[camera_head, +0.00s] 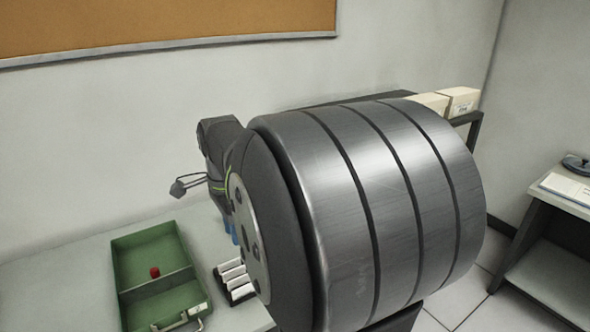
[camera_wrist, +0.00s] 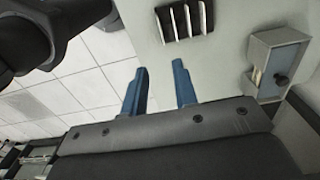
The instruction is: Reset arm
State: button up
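My gripper shows in the wrist view (camera_wrist: 160,85) with two blue fingers spread apart and nothing between them. In the head view most of my gripper (camera_head: 232,232) is hidden behind my large grey arm link; only a bit of blue shows. Beyond the fingers, in the wrist view, a black rack with several white cards (camera_wrist: 184,18) sits on the light table, apart from the fingers. The same rack shows in the head view (camera_head: 236,280), partly covered by my arm.
A green divided tray (camera_head: 122,268) with a small red object (camera_head: 155,271) stands on the table (camera_head: 60,260) at left. A grey box with a dark knob (camera_wrist: 276,64) is at right in the wrist view. Pale boxes (camera_head: 462,101) sit on a dark shelf behind. A side desk (camera_head: 565,190) stands right.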

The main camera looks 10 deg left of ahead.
notch_tip(320, 180, down, 17)
jog(key=shift+f, duration=0.15)
jog(key=shift+r, duration=0.35)
dwell(0.5)
notch_tip(320, 180, up, 16)
send_over(244, 299)
notch_tip(244, 299, down, 17)
jog(key=shift+w+a+f, duration=0.1)
jog(key=shift+w, duration=0.05)
jog(key=r, duration=0.7)
jog(key=shift+a, duration=0.3)
jog(key=s+a+r, duration=0.2)
jog(key=s+a, duration=0.3)
jog(key=a, duration=0.2)
jog(key=shift+s+r, duration=0.15)
jog(key=shift+s, duration=0.15)
